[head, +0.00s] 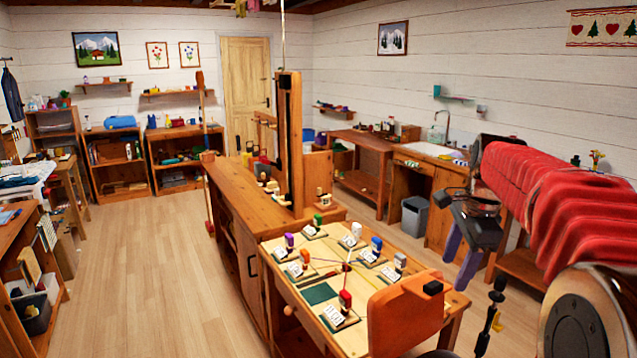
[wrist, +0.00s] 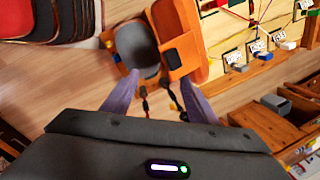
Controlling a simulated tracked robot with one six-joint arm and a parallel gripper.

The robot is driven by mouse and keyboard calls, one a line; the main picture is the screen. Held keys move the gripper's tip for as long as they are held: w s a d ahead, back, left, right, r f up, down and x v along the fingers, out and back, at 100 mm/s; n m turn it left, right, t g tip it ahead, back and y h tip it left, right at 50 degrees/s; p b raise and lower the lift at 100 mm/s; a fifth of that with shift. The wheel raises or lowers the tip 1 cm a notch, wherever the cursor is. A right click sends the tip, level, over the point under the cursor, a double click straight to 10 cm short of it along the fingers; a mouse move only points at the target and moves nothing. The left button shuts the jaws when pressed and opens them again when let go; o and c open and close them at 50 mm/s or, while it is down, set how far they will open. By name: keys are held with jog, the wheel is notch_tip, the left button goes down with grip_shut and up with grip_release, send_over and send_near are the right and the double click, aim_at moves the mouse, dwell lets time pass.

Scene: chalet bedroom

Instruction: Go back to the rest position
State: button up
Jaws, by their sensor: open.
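My gripper (head: 460,262) is at the right in the head view, below the red-sleeved part of my arm. Its two purple fingers point down, are apart and have nothing between them. They hang in the air to the right of the small work table (head: 383,290). In the wrist view my gripper (wrist: 160,82) also shows open, with a purple finger on each side. The wooden floor (wrist: 80,85) shows beyond it.
The work table holds several stamp-like pieces on cards, such as a red-topped one (head: 345,300), and a green square (head: 319,293). A long wooden cabinet (head: 240,200) with a tall post (head: 290,140) adjoins it. Open floor (head: 140,270) lies left. A grey bin (head: 414,215) stands behind.

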jog(key=s+a+f+n+t, duration=0.1)
jog(key=s+a+n, duration=0.3)
jog(key=s, duration=0.5)
jog(key=s+a+f+n+t, duration=0.1)
jog(key=s+a+f+n, duration=0.3)
jog(key=s+n, duration=0.4)
jog(key=s+a+f+n+t, duration=0.1)
jog(key=s+a+n, duration=0.4)
jog(key=s, duration=0.5)
jog(key=shift+f+n, duration=0.6)
jog(key=shift+f, duration=0.2)
jog(key=shift+a, duration=0.1)
dwell(1.6)
